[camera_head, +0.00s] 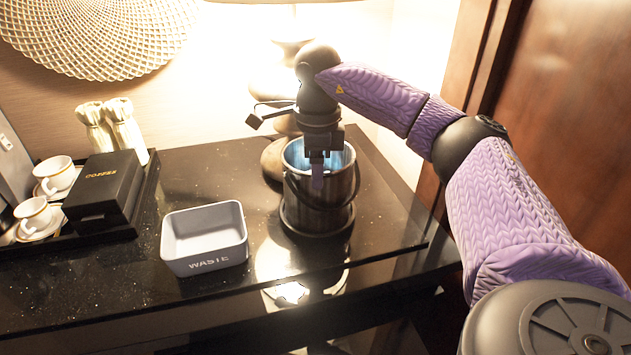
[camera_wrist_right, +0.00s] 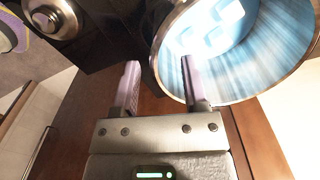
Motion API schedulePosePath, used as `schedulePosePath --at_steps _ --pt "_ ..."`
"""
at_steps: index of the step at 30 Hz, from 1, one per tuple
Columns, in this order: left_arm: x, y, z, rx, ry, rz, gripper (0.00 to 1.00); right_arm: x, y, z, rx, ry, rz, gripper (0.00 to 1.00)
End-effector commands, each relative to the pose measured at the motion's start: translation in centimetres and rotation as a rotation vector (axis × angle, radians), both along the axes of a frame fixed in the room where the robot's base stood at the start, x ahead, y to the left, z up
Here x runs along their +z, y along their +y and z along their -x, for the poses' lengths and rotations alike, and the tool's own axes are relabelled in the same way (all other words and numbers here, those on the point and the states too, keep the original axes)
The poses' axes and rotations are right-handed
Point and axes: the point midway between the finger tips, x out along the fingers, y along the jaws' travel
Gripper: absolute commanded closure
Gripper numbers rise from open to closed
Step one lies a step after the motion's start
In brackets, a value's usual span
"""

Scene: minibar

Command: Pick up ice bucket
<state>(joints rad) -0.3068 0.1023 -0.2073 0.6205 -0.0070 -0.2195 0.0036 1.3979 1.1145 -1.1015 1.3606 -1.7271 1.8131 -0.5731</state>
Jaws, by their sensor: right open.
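The ice bucket (camera_head: 331,210) is a shiny dark metal pail with a handle, standing upright on the black counter with a bluish glow inside. In the right wrist view the ice bucket (camera_wrist_right: 163,75) shows its round metal rim, with pale ice cubes inside. My right gripper (camera_head: 317,187) points down at the bucket's near rim. In the right wrist view my right gripper (camera_wrist_right: 159,63) is open, one finger over the bucket's mouth and the other outside, with the rim's edge between them. Contact cannot be told. My left gripper is not in view.
A grey box marked WASTE (camera_head: 206,263) stands left of the bucket. A black coffee box (camera_head: 103,190), white cups (camera_head: 55,174) and wrapped items stand farther left. A lamp (camera_head: 292,52) is behind the bucket. The counter's front edge is near the bucket.

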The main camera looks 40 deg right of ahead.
Motion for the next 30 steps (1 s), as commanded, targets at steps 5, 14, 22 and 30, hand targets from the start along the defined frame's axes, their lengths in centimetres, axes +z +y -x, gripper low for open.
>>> schedulePosePath --at_steps 5,14,22,30 --pt "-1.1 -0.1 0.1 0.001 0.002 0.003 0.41 -3.3 -0.2 0.3 0.000 0.002 -0.001 0.44" --pt "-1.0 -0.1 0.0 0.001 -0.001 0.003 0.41 -3.4 -0.2 0.3 0.000 0.000 -0.001 0.56" --pt "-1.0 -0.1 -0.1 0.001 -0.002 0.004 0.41 -3.4 -0.2 0.3 0.000 0.000 -0.001 1.00" --pt "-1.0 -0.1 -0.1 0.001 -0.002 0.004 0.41 -3.4 -0.1 0.3 0.001 0.000 -0.001 1.00"
